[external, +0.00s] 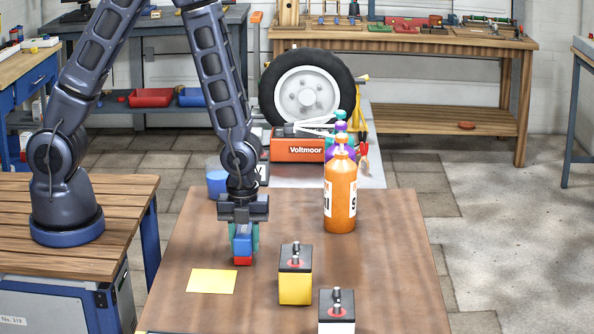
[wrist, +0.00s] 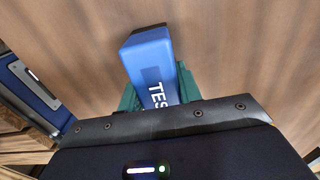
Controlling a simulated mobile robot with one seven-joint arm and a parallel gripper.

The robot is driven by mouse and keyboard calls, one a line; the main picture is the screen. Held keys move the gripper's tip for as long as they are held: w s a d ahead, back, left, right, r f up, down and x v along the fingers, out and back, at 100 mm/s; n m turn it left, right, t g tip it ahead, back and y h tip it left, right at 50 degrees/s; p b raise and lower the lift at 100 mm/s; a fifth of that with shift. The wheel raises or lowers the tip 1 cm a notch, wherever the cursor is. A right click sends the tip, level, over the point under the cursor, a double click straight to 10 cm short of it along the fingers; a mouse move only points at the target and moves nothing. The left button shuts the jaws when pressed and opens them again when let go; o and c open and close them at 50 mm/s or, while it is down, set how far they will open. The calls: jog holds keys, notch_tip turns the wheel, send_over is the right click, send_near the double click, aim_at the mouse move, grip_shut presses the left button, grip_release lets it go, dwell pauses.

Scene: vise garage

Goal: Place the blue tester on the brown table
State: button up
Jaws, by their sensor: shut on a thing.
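The blue tester (external: 242,243) is upright between the green fingers of my gripper (external: 245,237), which is shut on it. It also shows in the wrist view (wrist: 148,58) with white letters on its side and a dark edge on its end. A red part (external: 242,261) shows directly below the blue in the external view; I cannot tell if it belongs to the tester. The brown table (external: 390,275) lies beneath. I cannot tell whether the tester touches the tabletop.
A yellow sheet (external: 212,281) lies left of the tester. An orange bottle (external: 340,198) stands behind right, and a blue cup (external: 217,183) behind left. The table's right side is clear.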

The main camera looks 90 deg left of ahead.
aim_at(243, 229)
jog(key=shift+f, duration=0.1)
jog(key=o, duration=1.1)
notch_tip(243, 229, up, 13)
jog(key=shift+f, duration=0.15)
jog(key=shift+s+a+r+n+t, duration=0.2)
jog(key=shift+s+r+n+t, duration=0.55)
jog(key=shift+s+r+n, duration=3)
jog(key=shift+s+a+r+n+t, duration=0.15)
jog(key=shift+s+r+n+t, duration=0.65)
jog(key=shift+s+r+n, duration=2.95)
jog(key=shift+s+a+r+n+t, duration=0.2)
jog(key=shift+s+r+n+t, duration=0.55)
jog(key=shift+s+r+n, duration=3)
